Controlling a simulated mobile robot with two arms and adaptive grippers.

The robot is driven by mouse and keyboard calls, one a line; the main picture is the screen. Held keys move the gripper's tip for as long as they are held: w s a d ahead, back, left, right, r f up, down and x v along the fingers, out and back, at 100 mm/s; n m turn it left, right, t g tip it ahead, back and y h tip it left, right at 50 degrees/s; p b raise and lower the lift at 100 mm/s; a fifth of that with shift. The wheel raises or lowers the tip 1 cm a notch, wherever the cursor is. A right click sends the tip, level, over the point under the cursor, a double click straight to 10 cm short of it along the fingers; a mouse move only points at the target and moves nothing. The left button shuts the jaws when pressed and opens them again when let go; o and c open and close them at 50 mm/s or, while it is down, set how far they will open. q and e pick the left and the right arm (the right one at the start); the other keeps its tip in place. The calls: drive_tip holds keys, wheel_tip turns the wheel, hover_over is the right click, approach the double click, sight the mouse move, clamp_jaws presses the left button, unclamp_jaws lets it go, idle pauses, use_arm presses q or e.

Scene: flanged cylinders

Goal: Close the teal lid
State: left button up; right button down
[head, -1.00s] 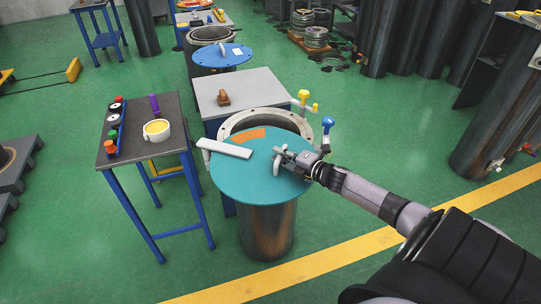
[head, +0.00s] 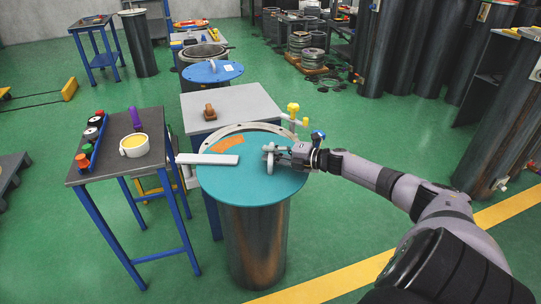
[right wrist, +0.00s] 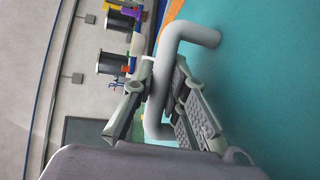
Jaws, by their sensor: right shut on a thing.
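The teal lid (head: 235,183) lies over the top of the near flanged cylinder (head: 255,245) in the head view. It covers most of the mouth; a strip of the pale flange (head: 238,129) shows behind its far edge. The lid carries an orange patch, a flat pale bar (head: 207,159) and a grey bent handle (head: 269,167). My right gripper (head: 277,154) is shut on this handle. In the right wrist view the fingers (right wrist: 165,95) close around the handle (right wrist: 195,32), with the teal surface at right. My left gripper is not in view.
A grey-topped table (head: 240,101) stands behind the cylinder. A valve with a yellow knob (head: 293,108) and a blue one is near the flange. A blue lid (head: 210,72) is farther back.

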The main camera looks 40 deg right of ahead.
drive_tip(key=shift+f, duration=0.1)
drive_tip(key=c, duration=1.6)
unclamp_jaws()
drive_tip(key=shift+o, duration=0.2)
drive_tip(key=shift+s, duration=0.1)
drive_tip(key=v, duration=0.8)
drive_tip(key=shift+s+d, duration=0.1)
drive_tip(key=shift+s, duration=0.15)
drive_tip(key=shift+v, duration=1.7)
drive_tip(key=shift+c, duration=0.4)
